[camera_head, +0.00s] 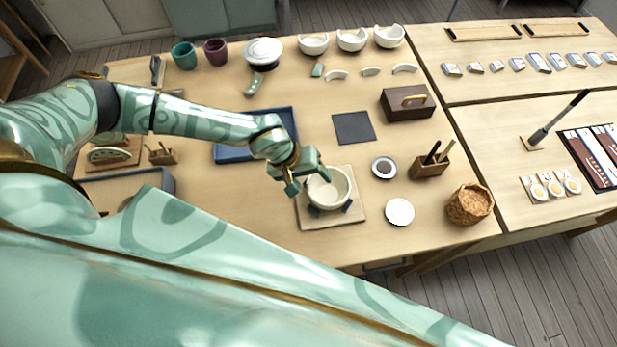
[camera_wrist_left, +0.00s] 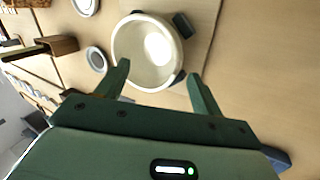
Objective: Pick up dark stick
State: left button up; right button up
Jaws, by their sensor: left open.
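A dark stick (camera_head: 432,152) stands tilted in a small wooden holder (camera_head: 428,170), right of the middle of the table. A second, browner stick (camera_head: 446,150) leans in the same holder. The holder also shows at the left of the left wrist view (camera_wrist_left: 62,46), with a dark stick (camera_wrist_left: 22,54) reaching out of it. My left gripper (camera_head: 307,180) is open at the left side of a cream bowl (camera_head: 328,188), well left of the holder. In the left wrist view its fingers (camera_wrist_left: 158,80) are apart, with the bowl beyond them; contact cannot be told. My right gripper is out of view.
The bowl sits between dark pads on a pale board (camera_head: 350,216). A small dish with dark contents (camera_head: 384,167) and a white disc (camera_head: 400,211) lie between bowl and holder. A woven basket (camera_head: 470,205) and a lidded brown box (camera_head: 408,104) flank the holder.

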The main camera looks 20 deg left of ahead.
aim_at(438, 143)
jog(key=k+l, duration=0.3)
jog(key=k, duration=0.15)
jog(key=k+l, duration=0.3)
jog(key=k, duration=0.15)
